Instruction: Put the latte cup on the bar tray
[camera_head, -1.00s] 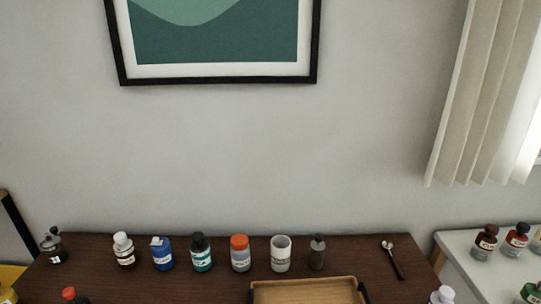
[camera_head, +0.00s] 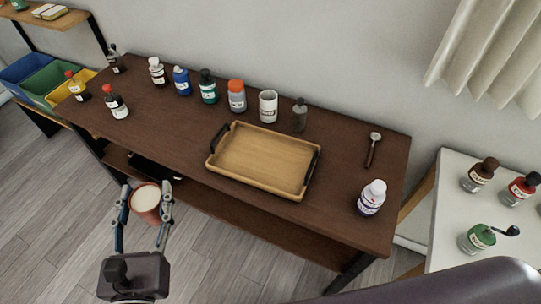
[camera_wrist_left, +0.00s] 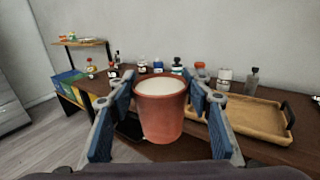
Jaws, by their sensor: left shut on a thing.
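The latte cup (camera_head: 147,203) is a terracotta-coloured cup with a pale, creamy top. My left gripper (camera_head: 146,196) is shut on it, one finger on each side, and holds it upright in front of the table's front edge. In the left wrist view the cup (camera_wrist_left: 160,110) fills the middle between the blue finger pads. The bar tray (camera_head: 218,165) is a light wooden tray with dark handles on the table, to the right of and beyond the gripper. It is empty, and also shows in the left wrist view (camera_wrist_left: 243,124). My right gripper is not in view.
Bare tabletop surrounds the tray.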

